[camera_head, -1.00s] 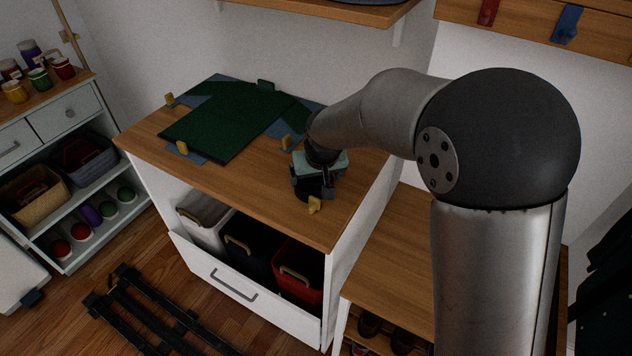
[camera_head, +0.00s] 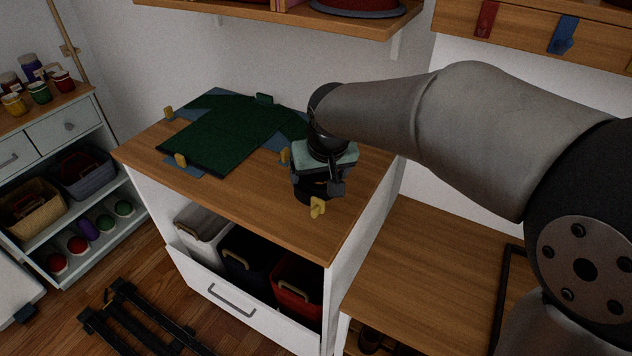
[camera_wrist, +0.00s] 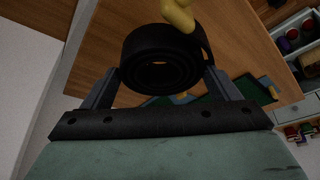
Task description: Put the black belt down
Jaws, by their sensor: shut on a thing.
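The black belt is rolled into a coil and shows in the wrist view (camera_wrist: 160,62), between my two fingers. In the head view the belt (camera_head: 312,192) is a dark shape under my gripper (camera_head: 322,182), over the right front part of the wooden dresser top (camera_head: 240,192). My gripper is shut on the belt. A yellow clip-like piece (camera_head: 317,207) is right by the belt and overlaps its edge in the wrist view (camera_wrist: 178,14). I cannot tell whether the belt touches the wood.
A green garment (camera_head: 225,135) lies on a blue-grey cloth on the dresser top, with several yellow pieces around it. The dresser's front drawer (camera_head: 240,300) is open and holds white, dark and red bins. A shelf hangs above. Bare wood lies left of the belt.

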